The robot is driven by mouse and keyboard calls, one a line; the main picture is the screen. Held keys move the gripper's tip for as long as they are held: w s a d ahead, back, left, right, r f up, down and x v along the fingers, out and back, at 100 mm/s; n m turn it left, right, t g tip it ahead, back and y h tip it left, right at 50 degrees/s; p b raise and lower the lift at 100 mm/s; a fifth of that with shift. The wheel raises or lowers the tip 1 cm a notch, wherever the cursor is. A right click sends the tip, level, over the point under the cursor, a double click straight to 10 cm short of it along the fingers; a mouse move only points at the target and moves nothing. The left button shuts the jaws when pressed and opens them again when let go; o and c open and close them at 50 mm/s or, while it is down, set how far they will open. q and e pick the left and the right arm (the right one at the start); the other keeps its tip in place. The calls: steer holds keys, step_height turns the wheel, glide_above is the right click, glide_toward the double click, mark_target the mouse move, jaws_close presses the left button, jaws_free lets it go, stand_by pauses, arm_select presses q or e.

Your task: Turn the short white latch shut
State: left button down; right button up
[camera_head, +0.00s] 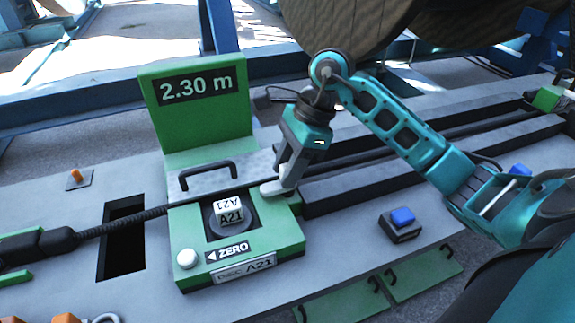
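The green measuring station (185,240) stands on the grey bench, with a display reading 2.30 m (195,87) behind it. A short pale piece, which looks like the white latch (270,189), lies at the station's right edge. My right gripper (284,186) reaches down to it from above, with its fingers at or touching it. The fingers overlap the latch, so I cannot tell whether they grip it or how far it is turned. My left gripper is not in view.
A black cable (125,222) runs into the station from the left. A black handle (208,174), a white A21 block (230,213) and a white round knob (187,259) are on the station. A blue button (402,217) sits to the right. A wooden reel (350,25) stands behind.

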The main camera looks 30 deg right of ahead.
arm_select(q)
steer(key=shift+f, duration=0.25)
arm_select(e)
steer(key=c, duration=0.5)
